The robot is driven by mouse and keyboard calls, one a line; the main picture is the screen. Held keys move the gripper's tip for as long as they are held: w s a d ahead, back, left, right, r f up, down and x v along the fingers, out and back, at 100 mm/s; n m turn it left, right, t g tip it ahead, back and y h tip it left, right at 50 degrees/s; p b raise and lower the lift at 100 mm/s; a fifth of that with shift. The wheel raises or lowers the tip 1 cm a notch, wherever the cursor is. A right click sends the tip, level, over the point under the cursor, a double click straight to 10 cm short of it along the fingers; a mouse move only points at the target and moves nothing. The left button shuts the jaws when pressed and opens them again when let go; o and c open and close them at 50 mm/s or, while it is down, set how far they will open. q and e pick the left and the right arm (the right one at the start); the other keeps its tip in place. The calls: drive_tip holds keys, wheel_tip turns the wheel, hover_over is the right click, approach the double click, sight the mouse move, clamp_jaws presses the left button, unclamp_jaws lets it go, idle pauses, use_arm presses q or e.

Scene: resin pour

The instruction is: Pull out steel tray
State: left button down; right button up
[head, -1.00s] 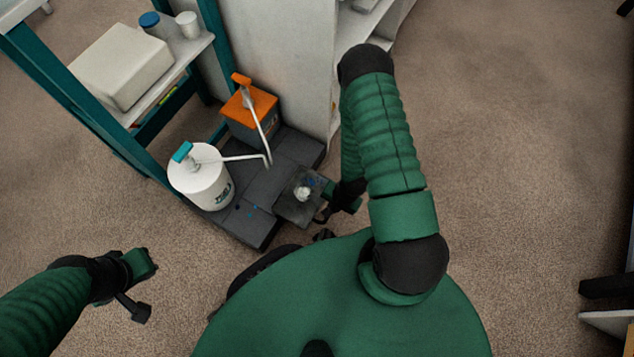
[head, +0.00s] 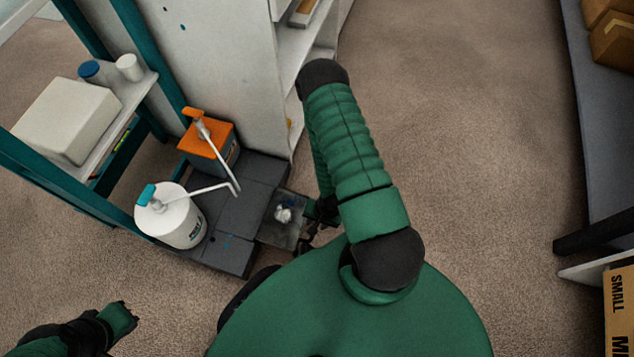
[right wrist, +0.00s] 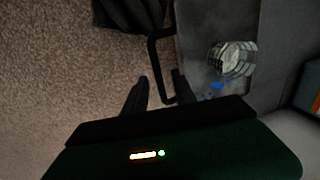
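The steel tray (head: 272,231) is a dark grey plate sticking out from the right end of the dark base under the pump containers. A clear cup (head: 284,214) stands on it. In the right wrist view the tray (right wrist: 196,70) has a black loop handle (right wrist: 154,62) on its left side, and the cup (right wrist: 232,58) and blue spots show on it. My right gripper (right wrist: 155,85) is open, its two fingers apart with the handle's lower part between them. I see no firm grip. My left gripper (head: 122,318) is low at the left, away from the tray, its fingers unclear.
The dark base (head: 235,215) carries a white pump container (head: 178,222) and an orange-topped pump container (head: 207,150). A teal-framed shelf (head: 112,165) holds a pale block (head: 65,118). A white cabinet (head: 235,70) stands behind. Carpet is clear to the right.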

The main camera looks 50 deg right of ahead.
wheel_tip(320, 180, up, 16)
drive_tip(key=s+d+p, duration=0.1)
drive_tip(key=s+p, duration=0.2)
drive_tip(key=p, duration=0.6)
drive_tip(key=shift+d+r+p, duration=0.15)
drive_tip(key=shift+r+p, duration=0.05)
drive_tip(key=shift+p, duration=0.2)
drive_tip(key=shift+w, duration=0.1)
drive_tip(key=w+r+n+h, duration=0.1)
drive_tip(key=w+r+n, duration=0.6)
drive_tip(key=r, duration=0.4)
drive_tip(key=w+a+r+n, duration=0.2)
drive_tip(key=a+r+n, duration=0.1)
drive_tip(key=a+r, duration=0.3)
drive_tip(key=w+a+r+n, duration=0.1)
drive_tip(key=a+r+n, duration=0.3)
drive_tip(key=r, duration=0.5)
wheel_tip(320, 180, up, 35)
drive_tip(key=a+p, duration=0.1)
drive_tip(key=p, duration=3.4)
drive_tip(key=shift+m+t, duration=0.3)
